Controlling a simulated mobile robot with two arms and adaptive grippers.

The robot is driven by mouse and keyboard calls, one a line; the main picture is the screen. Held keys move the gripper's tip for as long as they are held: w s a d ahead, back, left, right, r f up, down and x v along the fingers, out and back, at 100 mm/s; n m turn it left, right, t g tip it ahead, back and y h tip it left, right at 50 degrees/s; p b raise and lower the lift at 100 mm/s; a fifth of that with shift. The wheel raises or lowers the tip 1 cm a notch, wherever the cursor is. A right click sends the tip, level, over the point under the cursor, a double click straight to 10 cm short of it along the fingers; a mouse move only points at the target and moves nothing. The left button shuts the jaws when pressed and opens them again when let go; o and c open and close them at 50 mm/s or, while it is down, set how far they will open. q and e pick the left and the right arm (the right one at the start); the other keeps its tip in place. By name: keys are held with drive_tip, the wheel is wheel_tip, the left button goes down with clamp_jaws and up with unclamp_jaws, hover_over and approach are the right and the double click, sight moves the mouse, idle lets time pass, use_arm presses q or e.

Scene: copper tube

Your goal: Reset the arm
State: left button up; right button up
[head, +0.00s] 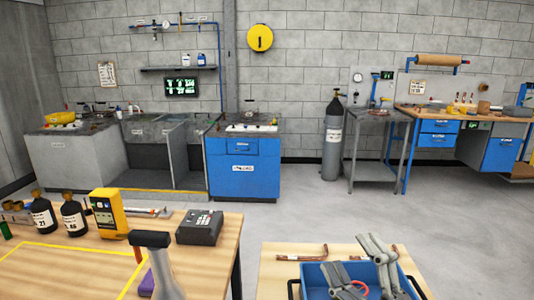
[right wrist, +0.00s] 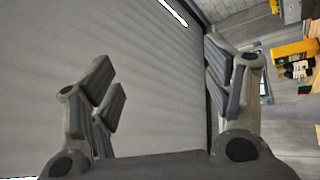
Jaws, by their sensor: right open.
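My right gripper (head: 362,268) is over the blue bin in the head view, its jaws apart and nothing visible between them. In the right wrist view its fingers (right wrist: 160,80) stand wide apart and empty. A grey part with a dark tip (head: 152,262), which looks like my left gripper seen edge-on, rises over the left table; its jaw opening is hidden. A bent copper tube (head: 304,257) lies on the right table behind the bin. Another copper-coloured piece shows behind the gripper, partly hidden.
The blue bin (head: 313,293) holds something red, partly covered by my gripper. The left table carries dark bottles (head: 74,214), a yellow meter (head: 108,213) and a dark keypad box (head: 200,228). Open floor (head: 310,215) lies between the tables and the back benches.

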drive_tip(key=s+d+f+m+g+h, duration=0.25)
drive_tip(key=f+m+h, duration=0.2)
drive_tip(key=f, duration=0.25)
drive_tip(key=s+d+f+m+g+h, duration=0.1)
drive_tip(key=d+f+m+g+h, duration=0.3)
drive_tip(key=f, duration=0.4)
drive_tip(key=s+d+f+m+g+h, duration=0.1)
drive_tip(key=d+f+m+g+h, duration=0.2)
drive_tip(key=f+m, duration=0.35)
drive_tip(key=s+a+f+m+g+y, duration=0.15)
drive_tip(key=s+f+g, duration=0.25)
drive_tip(key=s+f, duration=0.4)
drive_tip(key=s+a+f+g+y, duration=0.1)
drive_tip(key=s+a+f+g, duration=0.1)
drive_tip(key=s+f+g, duration=0.5)
drive_tip(key=s+f+t, duration=0.2)
drive_tip(key=s+f, duration=0.1)
drive_tip(key=f, duration=2)
drive_tip(key=s+d+f+g, duration=0.1)
drive_tip(key=s+d+f, duration=0.1)
drive_tip(key=s+f, duration=1.4)
drive_tip(key=shift+s+d+f+n+p, duration=0.3)
drive_tip(key=shift+s+d+n+p, duration=0.1)
drive_tip(key=shift+s, duration=0.4)
drive_tip(key=shift+g, duration=0.25)
